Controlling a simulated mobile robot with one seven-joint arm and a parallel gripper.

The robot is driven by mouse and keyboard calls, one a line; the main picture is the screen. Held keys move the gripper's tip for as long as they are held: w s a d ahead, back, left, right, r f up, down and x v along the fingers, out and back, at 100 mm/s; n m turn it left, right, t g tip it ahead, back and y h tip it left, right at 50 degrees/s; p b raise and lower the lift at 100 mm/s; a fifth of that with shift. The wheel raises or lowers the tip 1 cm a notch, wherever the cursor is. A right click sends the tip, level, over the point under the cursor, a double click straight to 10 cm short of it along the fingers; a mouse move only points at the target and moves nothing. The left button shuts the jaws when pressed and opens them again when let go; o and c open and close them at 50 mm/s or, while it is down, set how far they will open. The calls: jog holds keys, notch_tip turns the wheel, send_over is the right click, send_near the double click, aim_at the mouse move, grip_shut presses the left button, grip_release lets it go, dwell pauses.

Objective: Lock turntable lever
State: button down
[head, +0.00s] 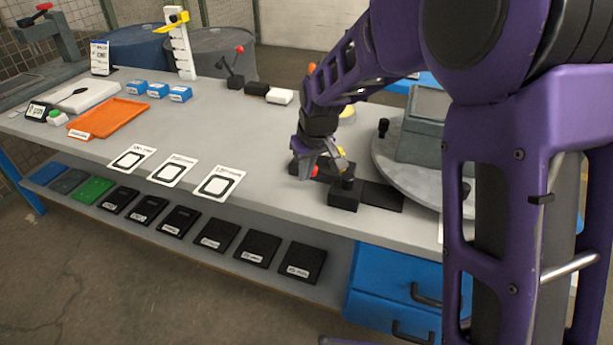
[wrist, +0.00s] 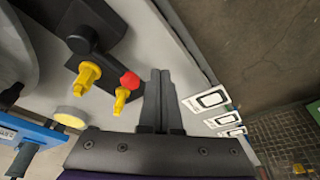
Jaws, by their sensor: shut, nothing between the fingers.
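The turntable (head: 390,158) is a grey disc at the right of the bench, partly hidden by my arm. Its edge shows at the left of the wrist view (wrist: 18,50). Beside it is a black lever fixture with a red ball knob (wrist: 129,79); the knob also shows in the head view (head: 315,171). A black arm with a round pivot (wrist: 82,40) and two yellow pegs (wrist: 87,76) are close to the knob. My gripper (wrist: 160,76) is shut and empty, its fingertips just right of the red knob in the wrist view. Whether they touch it, I cannot tell.
White cards (head: 173,170) lie along the bench's front edge, left of the gripper. An orange tray (head: 108,118) and blue boxes (head: 158,90) are farther left. A grey block (head: 425,130) stands on the turntable. The middle of the bench (head: 235,130) is clear.

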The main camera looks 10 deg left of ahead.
jog(key=a+v, duration=0.1)
jog(key=v, duration=0.5)
jog(key=shift+s+r+p, duration=0.25)
jog(key=shift+r+p, duration=0.05)
jog(key=shift+r, duration=0.15)
